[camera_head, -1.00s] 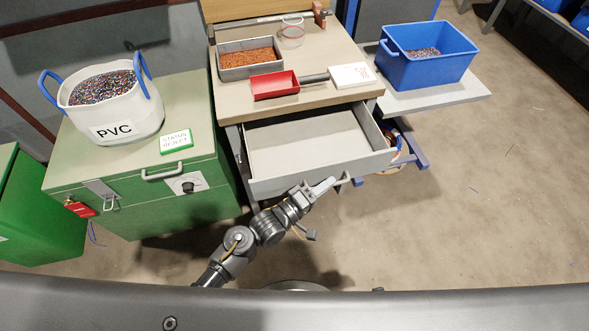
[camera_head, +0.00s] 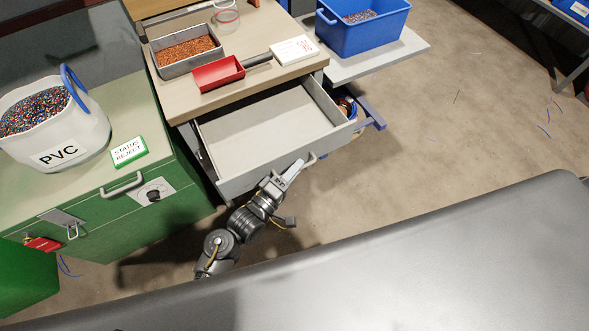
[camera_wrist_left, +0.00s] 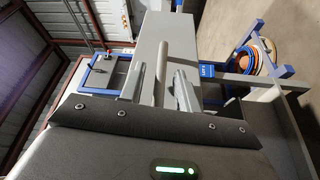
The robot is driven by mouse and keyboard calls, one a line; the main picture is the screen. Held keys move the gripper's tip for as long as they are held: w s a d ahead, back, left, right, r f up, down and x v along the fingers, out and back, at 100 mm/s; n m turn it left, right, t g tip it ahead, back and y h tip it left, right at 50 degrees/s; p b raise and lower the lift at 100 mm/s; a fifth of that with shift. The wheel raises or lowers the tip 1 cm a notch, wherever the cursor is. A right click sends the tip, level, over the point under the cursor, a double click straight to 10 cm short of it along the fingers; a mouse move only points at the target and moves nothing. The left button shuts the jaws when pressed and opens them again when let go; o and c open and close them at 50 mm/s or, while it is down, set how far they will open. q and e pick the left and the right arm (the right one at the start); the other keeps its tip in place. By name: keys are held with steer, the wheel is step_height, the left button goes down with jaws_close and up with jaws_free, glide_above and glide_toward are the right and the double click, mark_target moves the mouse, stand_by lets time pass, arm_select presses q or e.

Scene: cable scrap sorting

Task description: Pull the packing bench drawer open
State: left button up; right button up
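The packing bench drawer (camera_head: 270,125) is pulled well out of the bench and is empty. Its grey front (camera_head: 240,180) carries a bar handle (camera_head: 311,160), partly hidden by my left gripper (camera_head: 290,173). In the left wrist view the handle bar (camera_wrist_left: 161,75) stands between the two fingers of my left gripper (camera_wrist_left: 158,88). The fingers look spread, with a gap visible between the bar and the right-hand finger. My right gripper is not in view.
The bench top (camera_head: 220,95) holds a metal tray (camera_head: 185,50) of copper granules, a red scoop (camera_head: 219,73) and a white card (camera_head: 294,48). A green cabinet (camera_head: 160,215) stands close on the left, with a PVC bag (camera_head: 60,125) on it. Open floor lies to the right.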

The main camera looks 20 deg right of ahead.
arm_select(q)
steer(key=v, duration=1)
steer(key=shift+s+a, duration=0.25)
steer(key=shift+a, duration=0.05)
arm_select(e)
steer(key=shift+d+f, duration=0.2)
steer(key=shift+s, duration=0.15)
